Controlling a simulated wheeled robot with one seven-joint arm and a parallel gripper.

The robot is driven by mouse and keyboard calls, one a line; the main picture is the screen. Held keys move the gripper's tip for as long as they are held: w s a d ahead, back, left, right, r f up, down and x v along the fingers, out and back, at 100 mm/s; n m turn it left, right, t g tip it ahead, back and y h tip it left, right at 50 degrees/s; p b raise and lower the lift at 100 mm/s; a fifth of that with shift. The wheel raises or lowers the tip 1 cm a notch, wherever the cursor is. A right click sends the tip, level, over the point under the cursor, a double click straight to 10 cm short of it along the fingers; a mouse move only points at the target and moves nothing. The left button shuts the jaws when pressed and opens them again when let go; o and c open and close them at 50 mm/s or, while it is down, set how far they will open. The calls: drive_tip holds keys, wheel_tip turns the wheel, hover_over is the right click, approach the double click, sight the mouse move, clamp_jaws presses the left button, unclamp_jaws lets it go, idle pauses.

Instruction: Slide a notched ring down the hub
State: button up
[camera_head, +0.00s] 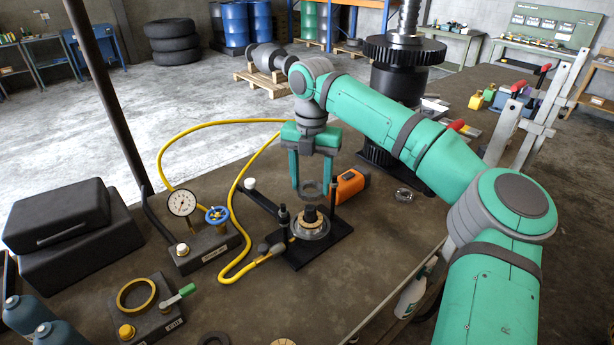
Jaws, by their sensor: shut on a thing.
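A dark grey ring (313,190) hangs between the two green fingers of my gripper (311,184), which is shut on it. Its notches are too small to make out. That part sits on a black base plate (331,246) on the bench. The ring appears apart from the hub and roughly over it; the exact alignment cannot be told from this angle.
A thin black post (334,203) rises beside the hub, near an orange tool (351,186). A black fitting (284,217) stands left of it. A yellow hose (231,212) curves past a pressure gauge (182,203). A large geared shaft (402,85) stands behind.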

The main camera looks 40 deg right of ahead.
sight(311, 207)
drive_tip(key=shift+s+f, duration=0.15)
drive_tip(key=shift+f, duration=3.7)
drive_tip(key=o, duration=1.3)
drive_tip(key=shift+f, duration=0.1)
drive_tip(key=shift+o, duration=0.2)
wheel_tip(311, 207, up, 18)
drive_tip(key=shift+f, duration=0.1)
